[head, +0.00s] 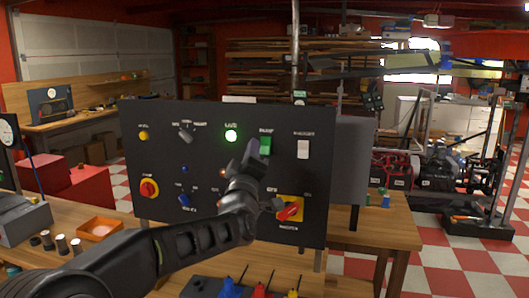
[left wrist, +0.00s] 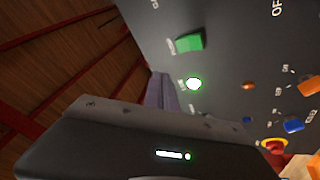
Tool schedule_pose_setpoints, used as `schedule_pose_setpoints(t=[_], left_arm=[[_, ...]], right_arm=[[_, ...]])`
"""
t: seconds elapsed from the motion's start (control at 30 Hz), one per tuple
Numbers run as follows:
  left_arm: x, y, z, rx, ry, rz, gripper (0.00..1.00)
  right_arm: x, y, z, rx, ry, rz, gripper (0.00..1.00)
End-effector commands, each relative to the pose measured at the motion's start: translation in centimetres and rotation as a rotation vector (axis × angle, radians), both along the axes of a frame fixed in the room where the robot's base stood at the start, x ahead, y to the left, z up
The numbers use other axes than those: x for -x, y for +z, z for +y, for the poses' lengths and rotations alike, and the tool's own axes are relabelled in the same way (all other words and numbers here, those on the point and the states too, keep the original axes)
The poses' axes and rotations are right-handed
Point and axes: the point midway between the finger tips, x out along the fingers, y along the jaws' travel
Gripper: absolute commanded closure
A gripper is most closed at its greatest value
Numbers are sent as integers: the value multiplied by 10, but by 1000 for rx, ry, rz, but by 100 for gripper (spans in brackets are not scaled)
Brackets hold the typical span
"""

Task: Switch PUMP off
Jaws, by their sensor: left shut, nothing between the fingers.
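The PUMP switch is a green rocker (head: 265,145) on the upright dark control panel (head: 210,115), under a small label that seems to read PUMP. It also shows in the left wrist view as a green rocker (left wrist: 190,43). My left gripper (head: 253,150) is shut and empty, with its tips just left of the green rocker in the head view and overlapping its edge. I cannot tell whether they touch it. In the left wrist view the narrow closed fingers (left wrist: 162,92) are beside the panel face. My right gripper is not in view.
A lit green lamp (head: 231,136) is left of the rocker and a white rocker (head: 303,149) is right of it. Below are a red handle on a yellow plate (head: 290,210) and blue knob (head: 184,200). An orange tray (head: 99,229) is on the bench.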

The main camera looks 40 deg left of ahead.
Motion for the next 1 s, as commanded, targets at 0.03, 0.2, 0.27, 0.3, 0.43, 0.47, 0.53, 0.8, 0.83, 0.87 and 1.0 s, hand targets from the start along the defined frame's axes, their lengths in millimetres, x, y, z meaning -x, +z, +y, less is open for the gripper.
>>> schedule_pose_setpoints(t=[0.03,0.2,0.27,0.3,0.43,0.47,0.53,0.8,0.83,0.87,1.0], left_arm=[[-4,-2,1,0,0,3,100],[-21,-11,7,-1,0,4,100],[-28,-13,10,0,1,4,100],[-33,-16,11,0,0,5,100],[-47,-24,16,-1,-1,3,100],[-50,-29,17,-1,-1,2,100],[-56,-31,19,-1,-1,2,100],[-68,-35,23,-1,0,1,100],[-68,-35,24,-1,0,1,100],[-68,-35,24,-1,0,1,100],[-68,-34,24,-1,0,1,100]], right_arm=[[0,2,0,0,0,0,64],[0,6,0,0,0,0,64],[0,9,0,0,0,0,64],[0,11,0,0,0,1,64],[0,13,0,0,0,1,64],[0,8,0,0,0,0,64],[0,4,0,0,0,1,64],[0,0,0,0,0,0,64],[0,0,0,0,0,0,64],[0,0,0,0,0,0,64],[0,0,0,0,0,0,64]])
